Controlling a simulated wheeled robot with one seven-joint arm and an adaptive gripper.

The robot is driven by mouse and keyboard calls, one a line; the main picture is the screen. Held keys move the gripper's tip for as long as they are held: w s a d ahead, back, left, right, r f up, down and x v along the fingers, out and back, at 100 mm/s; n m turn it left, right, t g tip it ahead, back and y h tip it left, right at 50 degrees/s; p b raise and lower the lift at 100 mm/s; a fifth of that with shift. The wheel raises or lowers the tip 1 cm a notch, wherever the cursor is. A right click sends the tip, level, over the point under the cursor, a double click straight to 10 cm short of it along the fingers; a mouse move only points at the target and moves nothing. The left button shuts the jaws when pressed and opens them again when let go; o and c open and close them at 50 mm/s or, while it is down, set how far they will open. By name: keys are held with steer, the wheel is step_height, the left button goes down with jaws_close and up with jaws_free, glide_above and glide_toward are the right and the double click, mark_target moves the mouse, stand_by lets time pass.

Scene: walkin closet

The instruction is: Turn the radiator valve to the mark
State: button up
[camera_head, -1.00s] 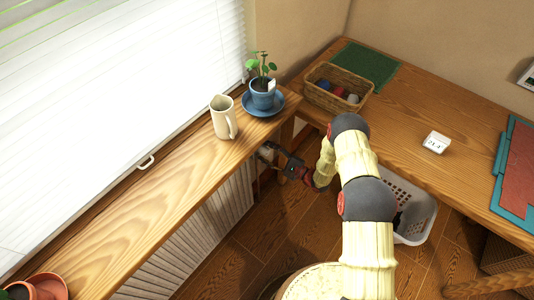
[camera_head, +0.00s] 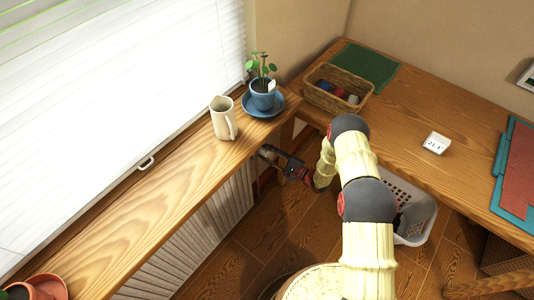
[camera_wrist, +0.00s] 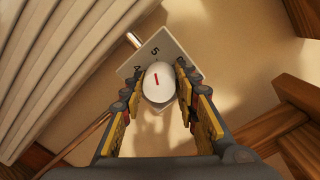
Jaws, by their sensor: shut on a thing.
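The radiator valve is a white rounded knob (camera_wrist: 151,92) with a short red line on its face, in the middle of the wrist view. Behind it is a pale square plate (camera_wrist: 172,48) with the numerals 5 and 4 showing. The red line points roughly up, toward the 5. Other marks on the plate are hidden by the knob and fingers. My gripper (camera_wrist: 157,84) is shut on the knob, one finger on each side. In the head view my gripper (camera_head: 268,154) is low under the sill's far end, where the knob is hidden.
The ribbed radiator (camera_head: 205,232) runs beneath the wooden sill (camera_head: 150,205). A cream jug (camera_head: 222,120) and a potted plant (camera_head: 263,98) on a blue saucer stand above my gripper. The desk (camera_head: 415,115) and a white basket (camera_head: 420,215) lie to the right.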

steer(key=shift+n, duration=0.3)
steer(key=n, duration=0.5)
steer(key=shift+s+h+b, duration=0.1)
steer(key=shift+h+b, duration=0.2)
steer(key=shift+b, duration=0.1)
steer(key=n, duration=0.6)
steer(key=shift+f+b, duration=0.15)
steer(key=shift+b, duration=0.25)
steer(key=n, duration=0.2)
steer(key=n+b, duration=0.1)
steer(key=n, duration=0.2)
steer(key=shift+t+h, duration=0.3)
steer(key=shift+h, duration=0.1)
steer(key=n+b, duration=0.1)
steer(key=n, duration=0.4)
steer(key=shift+n+t, duration=0.3)
steer(key=shift+n, duration=0.1)
steer(key=shift+b, duration=0.3)
steer(key=o, duration=1.1)
steer(key=shift+o, duration=0.3)
